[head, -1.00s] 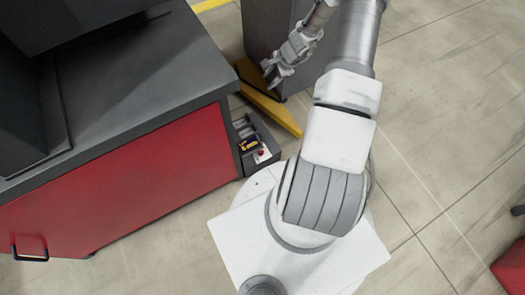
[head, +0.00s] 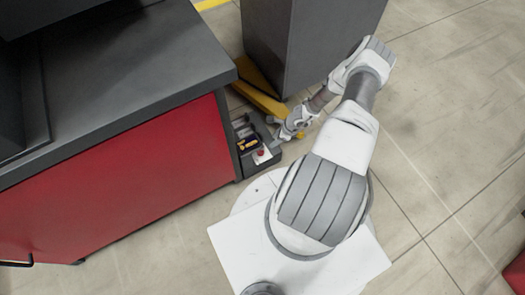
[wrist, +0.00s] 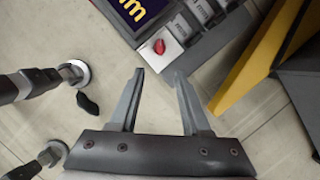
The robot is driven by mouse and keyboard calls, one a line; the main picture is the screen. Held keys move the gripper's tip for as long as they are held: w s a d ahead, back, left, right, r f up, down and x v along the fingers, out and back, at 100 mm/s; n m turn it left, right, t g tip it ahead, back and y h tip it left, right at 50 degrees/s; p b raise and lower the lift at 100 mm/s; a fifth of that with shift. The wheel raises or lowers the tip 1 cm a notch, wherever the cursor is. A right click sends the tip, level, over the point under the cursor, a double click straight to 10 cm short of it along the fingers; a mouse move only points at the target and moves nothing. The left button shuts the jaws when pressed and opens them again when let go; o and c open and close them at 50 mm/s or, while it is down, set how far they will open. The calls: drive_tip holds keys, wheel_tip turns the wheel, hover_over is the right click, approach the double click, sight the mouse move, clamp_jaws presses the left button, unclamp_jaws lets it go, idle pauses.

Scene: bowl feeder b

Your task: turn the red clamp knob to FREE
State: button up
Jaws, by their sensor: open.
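The red clamp knob (wrist: 159,46) sits on a small white plate on a dark control box (wrist: 207,47) in the wrist view. In the head view the knob (head: 261,152) is a small red dot at the box's near end. My gripper (wrist: 159,73) is open and empty. In the wrist view its two fingertips lie just below the knob in the picture, the knob about centred between them, apart from it. In the head view my gripper (head: 272,132) is beside the box on its right. The knob's pointer and any FREE mark are too small to read.
A display (wrist: 138,10) with yellow characters and grey switches (wrist: 200,8) share the box. A red cabinet (head: 130,180) with a dark top stands left. A grey pillar (head: 305,45) on a yellow base (head: 262,95) stands behind.

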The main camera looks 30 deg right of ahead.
sight(261, 151)
drive_tip(key=b+x, duration=0.6)
drive_tip(key=x, duration=0.8)
drive_tip(key=shift+a, duration=0.1)
clamp_jaws()
